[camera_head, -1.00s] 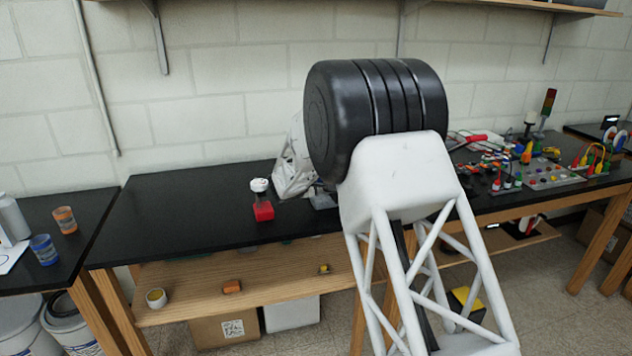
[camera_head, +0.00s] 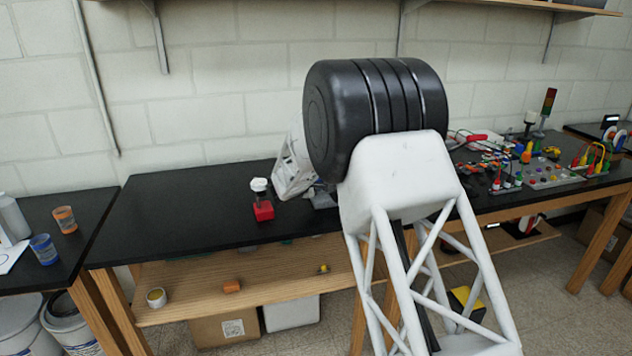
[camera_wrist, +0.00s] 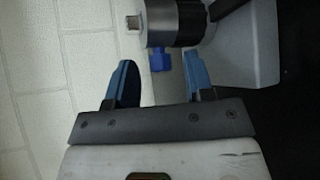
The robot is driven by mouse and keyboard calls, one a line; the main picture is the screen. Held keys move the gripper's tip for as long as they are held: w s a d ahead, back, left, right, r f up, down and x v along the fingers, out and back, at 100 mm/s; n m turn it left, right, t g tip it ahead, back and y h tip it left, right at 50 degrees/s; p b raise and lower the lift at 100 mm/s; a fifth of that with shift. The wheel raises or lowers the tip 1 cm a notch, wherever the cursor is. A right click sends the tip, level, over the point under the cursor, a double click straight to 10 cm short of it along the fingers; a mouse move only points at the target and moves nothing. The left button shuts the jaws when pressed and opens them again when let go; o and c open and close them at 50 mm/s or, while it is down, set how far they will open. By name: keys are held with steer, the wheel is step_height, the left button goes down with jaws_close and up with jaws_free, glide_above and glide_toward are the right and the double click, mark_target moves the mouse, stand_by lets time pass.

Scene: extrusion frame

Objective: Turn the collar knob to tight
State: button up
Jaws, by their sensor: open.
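In the wrist view, a fixture shows a dark grey cylinder joined to a black ribbed collar (camera_wrist: 188,25), with a pale grey block (camera_wrist: 250,50) on its right. A small blue knob or tab (camera_wrist: 160,59) sticks out below the collar. I cannot read any tight mark or the knob's setting. My gripper (camera_wrist: 161,76) is open, its two blue fingers apart and empty. The blue tab lies between the fingertips in the picture; I cannot tell how far beyond them. In the head view my arm hides the gripper and most of the fixture.
A red block with a dark stem and white top (camera_head: 262,211) stands on the black bench (camera_head: 170,220), left of my arm. Colourful parts and a panel (camera_head: 550,173) crowd the bench at right. The bench's left part is clear. The wall (camera_head: 220,120) is close behind.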

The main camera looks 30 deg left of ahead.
steer(key=v, duration=0.7)
steer(key=shift+s, duration=0.3)
steer(key=shift+r, duration=0.1)
stand_by(0.5)
